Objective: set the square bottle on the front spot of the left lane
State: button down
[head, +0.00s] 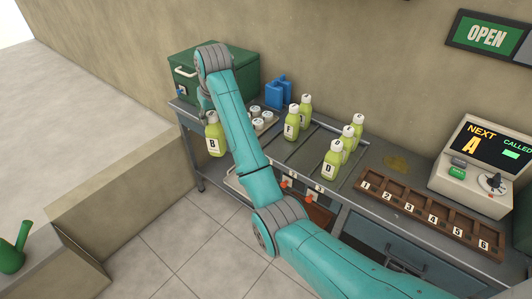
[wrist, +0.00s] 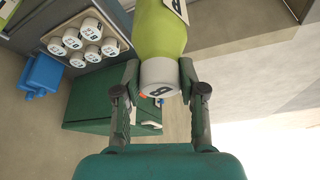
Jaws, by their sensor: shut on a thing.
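My gripper (wrist: 160,78) is shut on a yellow-green bottle marked B (wrist: 162,38) with a white cap; the wrist view shows a finger on each side near the cap. In the head view the bottle (head: 213,140) hangs upright at the bench's left end, below my gripper (head: 204,108). I cannot tell from its outline whether it is square. Bottle F (head: 291,124) and another bottle (head: 305,108) stand on the bench right of my arm. Bottle D (head: 332,164) leads a row farther right. My arm hides part of the lanes, so the left lane's front spot is not clearly seen.
A green box (head: 240,70) stands behind my gripper. Several white caps (head: 257,112) sit in a tray beside my arm, near a blue container (head: 279,92). A numbered wooden rack (head: 430,215) and a display machine (head: 480,165) stand at the right.

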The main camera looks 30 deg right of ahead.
jog(key=shift+a, duration=0.85)
jog(key=s+d+m+h, duration=0.2)
jog(key=d+m, duration=0.3)
jog(key=d, duration=2.1)
notch_tip(320, 180, down, 10)
jog(key=shift+w+d+r, duration=0.2)
jog(key=shift+w+r, duration=0.05)
jog(key=shift+f, duration=0.1)
jog(key=c, duration=0.7)
grip_release()
jog(key=shift+o, duration=0.2)
